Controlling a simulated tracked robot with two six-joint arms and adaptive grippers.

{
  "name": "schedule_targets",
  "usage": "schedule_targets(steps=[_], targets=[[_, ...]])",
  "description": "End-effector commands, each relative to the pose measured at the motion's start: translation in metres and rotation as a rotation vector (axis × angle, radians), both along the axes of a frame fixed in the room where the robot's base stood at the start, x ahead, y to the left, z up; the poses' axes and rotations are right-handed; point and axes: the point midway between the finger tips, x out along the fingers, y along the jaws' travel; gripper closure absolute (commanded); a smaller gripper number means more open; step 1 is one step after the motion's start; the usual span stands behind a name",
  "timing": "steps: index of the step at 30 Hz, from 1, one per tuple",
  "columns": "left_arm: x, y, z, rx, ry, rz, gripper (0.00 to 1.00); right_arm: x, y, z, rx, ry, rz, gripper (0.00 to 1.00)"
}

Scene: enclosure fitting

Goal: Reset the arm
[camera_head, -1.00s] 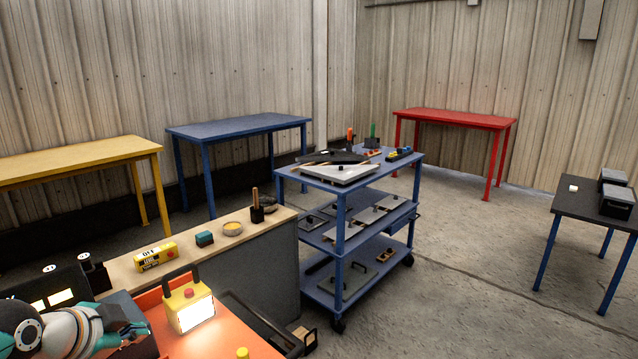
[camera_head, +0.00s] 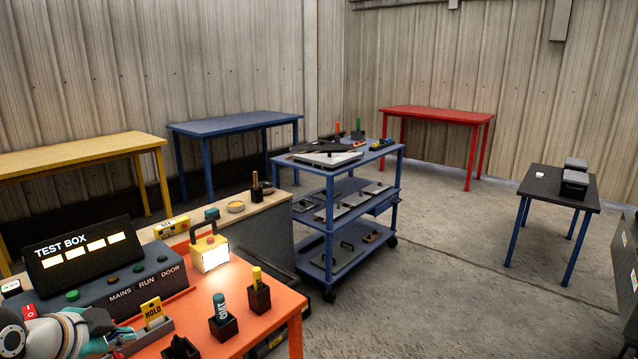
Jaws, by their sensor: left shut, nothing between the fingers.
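My left arm (camera_head: 62,336) comes in at the lower left corner, with a white and teal wrist. My left gripper (camera_head: 118,336) is dark, partly cut off and small in view. It is shut with nothing in it, over the left front part of the orange table (camera_head: 262,310), beside the test box (camera_head: 118,278) and the yellow HOLD tag (camera_head: 153,312). My right arm and gripper are not in view.
On the orange table stand a yellow lamp box (camera_head: 209,253), a teal marker (camera_head: 220,306) and a yellow marker (camera_head: 257,277) in dark holders. A blue cart (camera_head: 325,238) stands behind. A dark table (camera_head: 558,188) is at right. The concrete floor (camera_head: 450,270) between is clear.

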Motion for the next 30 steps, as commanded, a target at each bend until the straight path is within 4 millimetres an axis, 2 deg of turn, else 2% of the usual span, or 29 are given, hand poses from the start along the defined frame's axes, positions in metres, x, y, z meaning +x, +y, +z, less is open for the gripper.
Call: schedule_targets(steps=[1,8,11,17,20,23,24,27,30], targets=[[0.003,-0.001,-0.002,-0.003,0.024,-0.003,1.00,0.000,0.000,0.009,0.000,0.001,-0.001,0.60],[0.014,-0.024,-0.050,-0.019,0.145,-0.051,1.00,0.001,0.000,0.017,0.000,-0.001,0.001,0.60],[0.012,-0.034,-0.074,-0.029,0.211,-0.071,1.00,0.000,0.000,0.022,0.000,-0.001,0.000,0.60],[-0.001,-0.061,-0.138,-0.068,0.368,-0.112,1.00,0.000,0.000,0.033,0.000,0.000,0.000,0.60],[-0.017,-0.082,-0.181,-0.112,0.474,-0.118,1.00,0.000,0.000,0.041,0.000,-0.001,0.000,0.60],[-0.047,-0.110,-0.233,-0.183,0.605,-0.093,1.00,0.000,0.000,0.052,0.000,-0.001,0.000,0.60],[-0.063,-0.121,-0.253,-0.217,0.659,-0.069,1.00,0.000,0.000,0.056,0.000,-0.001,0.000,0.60],[-0.106,-0.149,-0.296,-0.301,0.786,0.019,1.00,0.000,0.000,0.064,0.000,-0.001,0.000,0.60],[-0.149,-0.172,-0.327,-0.378,0.892,0.143,1.00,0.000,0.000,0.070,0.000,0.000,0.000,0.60]])
